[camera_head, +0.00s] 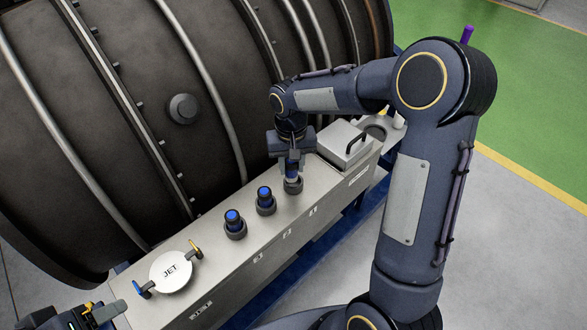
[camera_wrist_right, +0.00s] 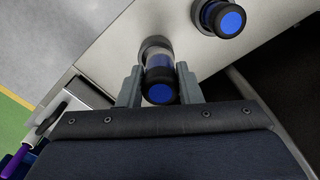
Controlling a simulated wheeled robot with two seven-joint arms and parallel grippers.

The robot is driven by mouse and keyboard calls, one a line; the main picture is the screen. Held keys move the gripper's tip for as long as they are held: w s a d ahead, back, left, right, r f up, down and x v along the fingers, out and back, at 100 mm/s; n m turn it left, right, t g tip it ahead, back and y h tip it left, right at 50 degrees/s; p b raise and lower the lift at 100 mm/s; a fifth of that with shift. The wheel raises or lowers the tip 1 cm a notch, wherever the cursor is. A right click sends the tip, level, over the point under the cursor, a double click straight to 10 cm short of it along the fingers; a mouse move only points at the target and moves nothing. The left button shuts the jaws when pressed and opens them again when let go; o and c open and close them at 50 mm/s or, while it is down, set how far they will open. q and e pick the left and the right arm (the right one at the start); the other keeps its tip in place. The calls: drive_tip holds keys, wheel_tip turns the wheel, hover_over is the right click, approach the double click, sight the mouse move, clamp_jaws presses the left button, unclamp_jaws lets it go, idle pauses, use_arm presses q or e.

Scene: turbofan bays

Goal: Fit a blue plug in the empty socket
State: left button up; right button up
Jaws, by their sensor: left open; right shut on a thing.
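My right gripper (camera_head: 291,176) points down over the far socket (camera_head: 293,187) of the row on the metal bench. It is shut on a blue plug, whose blue cap (camera_wrist_right: 160,93) shows between the fingers in the right wrist view. The plug's lower end meets the dark socket ring (camera_wrist_right: 155,44); I cannot tell how deep it sits. Two other blue plugs, a middle one (camera_head: 265,201) and a nearer one (camera_head: 234,225), stand upright in their sockets. My left gripper (camera_head: 98,316) is open at the bottom left, partly cut off by the frame.
A metal box (camera_head: 344,143) with a black handle stands beyond the right gripper. The large dark engine casing (camera_head: 110,110) rises along the bench's left side.

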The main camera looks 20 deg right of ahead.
sight(294, 173)
drive_tip(key=shift+w+d+f, duration=0.3)
drive_tip(key=shift+d+f, duration=0.05)
drive_tip(key=shift+f, duration=0.2)
drive_tip(key=shift+w+d+f, duration=0.1)
drive_tip(key=shift+f, duration=1.65)
drive_tip(key=o, duration=1)
drive_tip(key=shift+f, duration=0.1)
